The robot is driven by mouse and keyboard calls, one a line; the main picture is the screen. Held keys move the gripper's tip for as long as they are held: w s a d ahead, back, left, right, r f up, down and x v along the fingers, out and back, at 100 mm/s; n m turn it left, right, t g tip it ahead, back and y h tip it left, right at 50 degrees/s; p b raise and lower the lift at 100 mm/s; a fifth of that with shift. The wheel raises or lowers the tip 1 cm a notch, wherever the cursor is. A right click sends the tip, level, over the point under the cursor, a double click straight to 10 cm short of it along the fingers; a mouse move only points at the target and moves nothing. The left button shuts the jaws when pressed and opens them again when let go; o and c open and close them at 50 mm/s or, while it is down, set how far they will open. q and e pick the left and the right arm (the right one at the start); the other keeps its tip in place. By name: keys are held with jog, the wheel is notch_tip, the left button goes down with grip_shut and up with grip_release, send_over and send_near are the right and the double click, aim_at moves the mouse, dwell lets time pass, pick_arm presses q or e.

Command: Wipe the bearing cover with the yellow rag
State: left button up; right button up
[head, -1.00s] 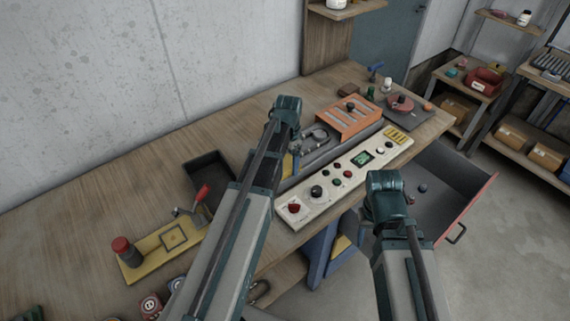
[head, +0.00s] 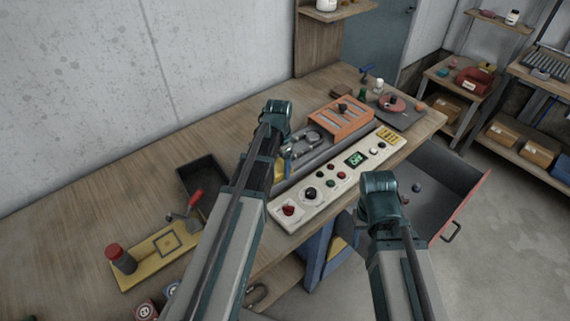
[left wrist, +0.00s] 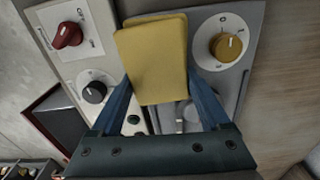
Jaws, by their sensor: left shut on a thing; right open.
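The yellow rag (left wrist: 152,58) is a flat, thick pad in the left wrist view. My left gripper (left wrist: 158,82) is shut on it, with a blue finger at each side. The rag is in front of part of a pale control panel (left wrist: 112,66) and a grey plate with a yellow knob (left wrist: 226,46). I cannot tell which part is the bearing cover.
The control panel (head: 331,190) with several knobs runs along the bench's front edge. Behind it stands an orange slotted unit (head: 341,117). An open drawer (head: 437,190) juts out at right. A black tray (head: 203,176) and a yellow plate (head: 154,257) lie left of my left arm.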

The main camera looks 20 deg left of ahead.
pick_arm(q)
jog(key=shift+s+a, duration=0.5)
jog(key=shift+s, duration=0.35)
jog(key=shift+s+a, duration=0.45)
jog(key=shift+s, duration=0.4)
jog(key=shift+r, duration=0.15)
notch_tip(320, 180, up, 6)
jog(key=p, duration=0.6)
jog(key=shift+w, duration=0.1)
notch_tip(320, 180, up, 3)
jog(key=p, duration=0.3)
